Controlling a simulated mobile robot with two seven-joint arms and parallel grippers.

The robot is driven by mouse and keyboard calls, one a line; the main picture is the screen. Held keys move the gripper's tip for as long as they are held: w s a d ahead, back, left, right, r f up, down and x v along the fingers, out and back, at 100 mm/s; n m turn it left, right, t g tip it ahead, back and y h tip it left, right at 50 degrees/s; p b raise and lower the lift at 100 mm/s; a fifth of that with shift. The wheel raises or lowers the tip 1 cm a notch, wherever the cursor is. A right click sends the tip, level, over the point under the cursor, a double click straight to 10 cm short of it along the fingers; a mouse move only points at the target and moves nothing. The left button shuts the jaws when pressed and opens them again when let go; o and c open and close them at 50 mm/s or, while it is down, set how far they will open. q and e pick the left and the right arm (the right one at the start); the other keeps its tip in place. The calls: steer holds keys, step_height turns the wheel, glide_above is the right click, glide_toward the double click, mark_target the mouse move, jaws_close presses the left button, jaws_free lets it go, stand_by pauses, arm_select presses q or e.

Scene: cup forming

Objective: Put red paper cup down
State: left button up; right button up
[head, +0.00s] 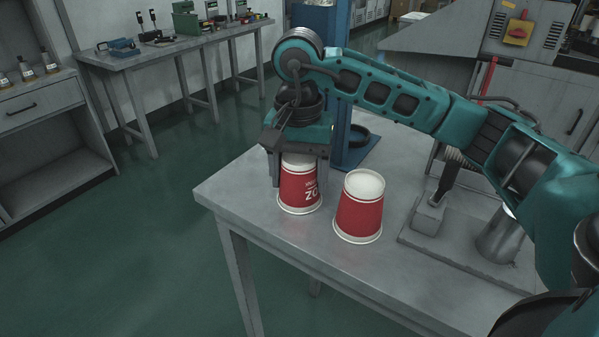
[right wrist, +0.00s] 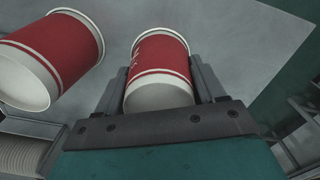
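A red paper cup (head: 299,190) with white bands and white lettering is upside down, near the left end of the grey table (head: 235,189). My right gripper (head: 300,170) points down over it, one finger on each side, closed against its walls. In the right wrist view, this cup (right wrist: 160,60) lies between the two fingers (right wrist: 160,92). Its wide rim is at or just above the table; I cannot see a clear gap. A second red cup (head: 360,210) stands upside down to its right, apart from it. My left gripper is not in view.
A metal fixture plate (head: 470,247) with a metal cylinder (head: 497,240) occupies the table's right part. A blue post (head: 345,130) stands behind the cups. The table's left edge is close to the held cup; the surface in front is bare.

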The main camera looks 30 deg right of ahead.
steer(key=o, duration=0.5)
steer(key=shift+c, duration=0.2)
steer(key=shift+r+p, duration=0.2)
steer(key=shift+p, duration=0.1)
step_height(320, 180, up, 12)
steer(key=shift+f+p, duration=0.1)
steer(key=shift+p, duration=1.05)
